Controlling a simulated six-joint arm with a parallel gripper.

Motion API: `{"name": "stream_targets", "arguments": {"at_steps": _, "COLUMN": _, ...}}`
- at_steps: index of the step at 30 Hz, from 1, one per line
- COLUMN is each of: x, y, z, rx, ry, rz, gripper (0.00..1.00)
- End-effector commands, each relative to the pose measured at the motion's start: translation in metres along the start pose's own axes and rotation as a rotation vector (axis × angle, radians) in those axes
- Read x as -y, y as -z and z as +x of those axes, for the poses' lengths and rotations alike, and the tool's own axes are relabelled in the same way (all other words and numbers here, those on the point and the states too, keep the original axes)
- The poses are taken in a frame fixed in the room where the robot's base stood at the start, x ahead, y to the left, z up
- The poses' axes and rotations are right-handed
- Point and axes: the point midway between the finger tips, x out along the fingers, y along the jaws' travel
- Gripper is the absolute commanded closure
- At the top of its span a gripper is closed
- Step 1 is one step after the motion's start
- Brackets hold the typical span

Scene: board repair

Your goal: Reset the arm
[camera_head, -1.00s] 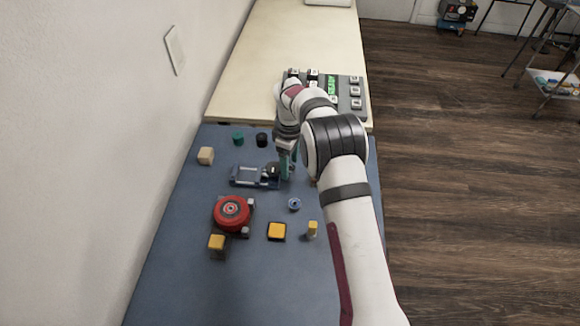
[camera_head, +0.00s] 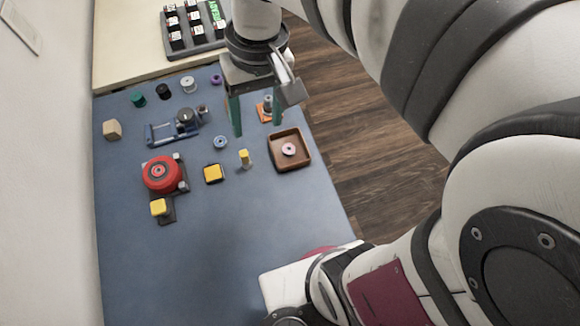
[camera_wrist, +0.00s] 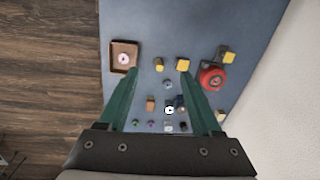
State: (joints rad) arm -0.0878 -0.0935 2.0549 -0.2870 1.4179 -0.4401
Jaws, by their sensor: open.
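My gripper (camera_head: 257,120) hangs over the right part of the blue mat, fingers pointing down. Its two green fingers are apart with nothing held between them. In the wrist view my gripper (camera_wrist: 158,72) also shows spread fingers, with the mat and its small parts well below. My arm's large links fill the right of the head view.
The blue mat (camera_head: 235,260) carries a red round device (camera_head: 161,174), a blue fixture (camera_head: 172,131), a yellow-topped block (camera_head: 213,173), a wooden tray (camera_head: 306,160) with a ring inside and several small parts. A keypad board (camera_head: 195,45) lies behind. The mat's front is clear.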

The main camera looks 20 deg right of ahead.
Motion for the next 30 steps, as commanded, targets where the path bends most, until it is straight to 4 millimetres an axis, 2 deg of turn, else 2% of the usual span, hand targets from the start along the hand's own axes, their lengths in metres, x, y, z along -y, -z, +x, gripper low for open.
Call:
{"name": "stream_targets", "arguments": {"at_steps": 1, "x": -0.005, "y": -0.039, "z": 0.003, "rx": -0.008, "ry": 0.013, "rz": 0.139, "gripper": 0.34}}
{"name": "stream_targets", "arguments": {"at_steps": 3, "x": -0.007, "y": -0.085, "z": 0.017, "rx": -0.004, "ry": 0.031, "rz": 0.328, "gripper": 0.34}}
{"name": "stream_targets", "arguments": {"at_steps": 6, "x": -0.008, "y": -0.123, "z": 0.034, "rx": 0.001, "ry": 0.047, "rz": 0.498, "gripper": 0.34}}
{"name": "stream_targets", "arguments": {"at_steps": 7, "x": -0.008, "y": -0.130, "z": 0.038, "rx": 0.002, "ry": 0.049, "rz": 0.526, "gripper": 0.34}}
{"name": "stream_targets", "arguments": {"at_steps": 10, "x": -0.008, "y": -0.138, "z": 0.043, "rx": 0.006, "ry": 0.052, "rz": 0.566, "gripper": 0.34}}
{"name": "stream_targets", "arguments": {"at_steps": 30, "x": -0.008, "y": -0.137, "z": 0.042, "rx": 0.007, "ry": 0.051, "rz": 0.563, "gripper": 0.34}}
